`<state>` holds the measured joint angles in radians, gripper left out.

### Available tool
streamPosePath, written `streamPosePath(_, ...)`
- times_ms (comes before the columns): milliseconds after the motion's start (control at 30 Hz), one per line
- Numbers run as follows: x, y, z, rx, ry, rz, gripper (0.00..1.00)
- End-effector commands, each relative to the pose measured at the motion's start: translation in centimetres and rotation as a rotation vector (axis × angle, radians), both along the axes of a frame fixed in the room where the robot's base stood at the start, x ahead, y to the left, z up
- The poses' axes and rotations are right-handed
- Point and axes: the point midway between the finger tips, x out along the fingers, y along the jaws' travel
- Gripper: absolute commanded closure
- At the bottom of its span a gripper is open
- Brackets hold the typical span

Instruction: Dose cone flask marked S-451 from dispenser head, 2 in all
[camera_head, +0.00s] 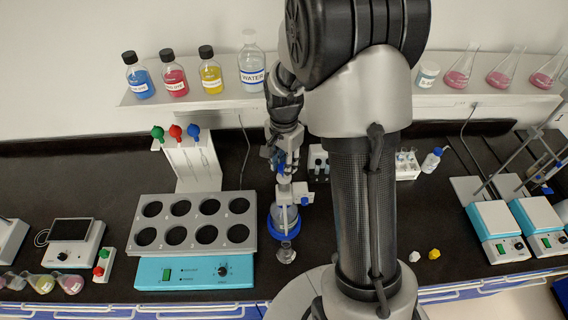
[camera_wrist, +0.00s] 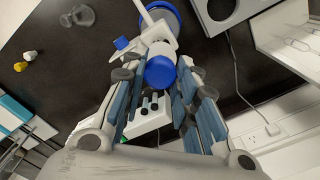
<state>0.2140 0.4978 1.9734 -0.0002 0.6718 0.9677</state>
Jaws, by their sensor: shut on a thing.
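The dispenser stands upright on the black bench in the head view, a clear bottle with a white pump head and a blue ring (camera_head: 286,229) at its base. Its blue top knob (camera_wrist: 160,72) sits between my fingers in the wrist view. My gripper (camera_head: 281,162) is shut on this knob from above. A white side nozzle with a blue tip (camera_wrist: 122,43) sticks out of the head. A small clear cone flask (camera_head: 286,254) stands on the bench in front of the dispenser; it also shows in the wrist view (camera_wrist: 78,15). Its marking cannot be read, nor any liquid seen.
A grey rack with several holes (camera_head: 193,222) on a teal heater stands left of the dispenser. Several coloured flasks (camera_head: 42,284) are at the far left. A yellow piece (camera_head: 434,254) and a white piece lie right of my arm. A vial rack (camera_wrist: 150,115) stands behind the dispenser.

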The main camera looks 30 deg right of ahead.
Motion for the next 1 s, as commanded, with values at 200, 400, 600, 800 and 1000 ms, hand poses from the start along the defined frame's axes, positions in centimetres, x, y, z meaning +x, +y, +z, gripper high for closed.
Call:
streamPosePath(200, 0.1, 0.0, 3.3, 0.000, -0.002, 0.000, 1.00)
streamPosePath(400, 0.0, 0.0, 3.1, 0.000, -0.002, 0.000, 1.00)
streamPosePath(600, 0.0, 0.0, 3.0, -0.001, -0.001, 0.000, 0.61)
streamPosePath(800, 0.0, 0.0, 3.0, -0.001, -0.001, 0.000, 0.50)
streamPosePath(1000, 0.0, 0.0, 3.0, -0.001, -0.001, 0.000, 0.50)
